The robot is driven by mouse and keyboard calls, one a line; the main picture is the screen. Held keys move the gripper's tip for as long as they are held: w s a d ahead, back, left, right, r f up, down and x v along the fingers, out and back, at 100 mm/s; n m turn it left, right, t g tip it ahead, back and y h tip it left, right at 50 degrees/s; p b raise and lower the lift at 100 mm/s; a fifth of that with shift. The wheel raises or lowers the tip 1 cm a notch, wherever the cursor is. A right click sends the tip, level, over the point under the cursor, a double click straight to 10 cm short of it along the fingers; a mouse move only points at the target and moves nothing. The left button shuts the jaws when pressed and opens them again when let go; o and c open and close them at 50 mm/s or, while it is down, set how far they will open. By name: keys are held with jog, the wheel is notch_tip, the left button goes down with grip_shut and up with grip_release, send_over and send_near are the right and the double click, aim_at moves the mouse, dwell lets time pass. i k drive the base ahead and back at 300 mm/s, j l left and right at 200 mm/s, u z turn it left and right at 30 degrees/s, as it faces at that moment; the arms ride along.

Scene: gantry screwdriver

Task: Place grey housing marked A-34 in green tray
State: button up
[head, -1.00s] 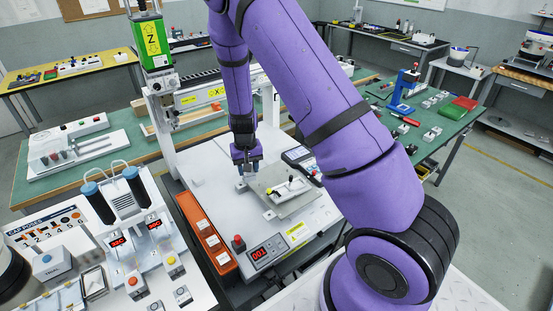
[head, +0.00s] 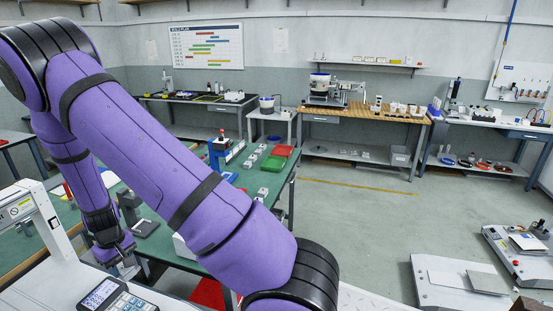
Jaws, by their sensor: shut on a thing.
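My gripper (head: 124,258) is at the lower left in the head view, at the end of my purple arm. It is shut on a small grey piece (head: 128,270), which I take to be the grey housing; no A-34 marking can be read. The fingers and arm hide part of the piece. The green tray (head: 270,165) lies on that table's far right part, well away from my gripper.
A red tray (head: 284,151) lies just behind the green tray. Several small grey-white parts (head: 262,193) stand near it, and a blue press-like device (head: 220,152) stands to the left. A keypad unit (head: 105,296) is below my gripper. Open floor lies right of the table.

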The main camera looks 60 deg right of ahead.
aim_at(274, 165)
jog(key=l+z, duration=0.1)
jog(key=l, duration=0.35)
jog(key=i+l+z, duration=0.1)
jog(key=l, duration=0.35)
jog(key=i+l+z, duration=0.1)
jog(key=l, duration=0.3)
jog(key=i+l+z, duration=0.1)
jog(key=l, duration=0.35)
jog(key=i+l+z, duration=0.1)
jog(key=l, duration=0.3)
jog(key=i, duration=0.1)
